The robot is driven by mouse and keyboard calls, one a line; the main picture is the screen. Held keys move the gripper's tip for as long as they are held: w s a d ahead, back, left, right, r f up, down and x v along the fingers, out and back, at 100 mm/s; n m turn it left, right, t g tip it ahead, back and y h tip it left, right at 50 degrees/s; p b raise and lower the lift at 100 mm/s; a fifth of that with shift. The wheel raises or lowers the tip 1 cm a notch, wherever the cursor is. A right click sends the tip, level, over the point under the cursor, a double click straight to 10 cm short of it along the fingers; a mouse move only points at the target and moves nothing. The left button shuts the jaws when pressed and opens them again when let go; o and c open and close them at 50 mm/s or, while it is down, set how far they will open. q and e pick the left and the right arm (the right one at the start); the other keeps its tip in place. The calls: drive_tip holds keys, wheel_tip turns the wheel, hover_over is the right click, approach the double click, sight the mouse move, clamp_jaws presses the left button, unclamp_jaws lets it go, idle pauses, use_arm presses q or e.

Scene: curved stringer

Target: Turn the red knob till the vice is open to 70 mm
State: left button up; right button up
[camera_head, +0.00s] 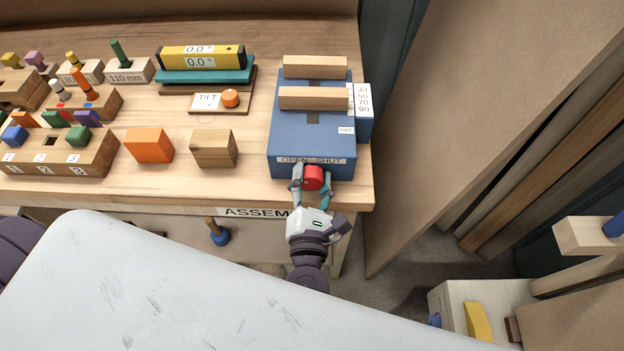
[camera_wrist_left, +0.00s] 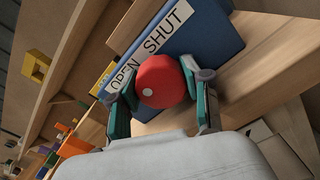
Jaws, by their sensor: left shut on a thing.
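The blue vice (camera_head: 283,140) sits at the right end of the workbench. Its two wooden jaws (camera_head: 315,98) stand apart with a gap between them. A scale reading 30, 50, 70, 90 mm (camera_head: 363,100) is on its right side; I cannot read the opening exactly. The red knob (camera_head: 314,178) is on the vice's front, below the OPEN SHUT label (camera_head: 310,160). My left gripper (camera_head: 312,182) is shut on the red knob, one finger on each side. In the left wrist view the red knob (camera_wrist_left: 160,82) with a pale dot sits between the fingers. My right gripper is not seen.
An orange block (camera_head: 149,146) and a wooden block (camera_head: 214,149) stand left of the vice. A tilt board with an orange knob (camera_head: 230,98) and a yellow level (camera_head: 201,57) lie behind them. Peg blocks fill the left. A brown panel (camera_head: 470,110) rises to the right.

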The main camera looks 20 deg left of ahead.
use_arm(q)
drive_tip(key=shift+f, duration=0.1)
idle(0.4)
drive_tip(key=o, duration=1.2)
drive_tip(key=shift+c, duration=0.2)
drive_tip(key=v, duration=1.2)
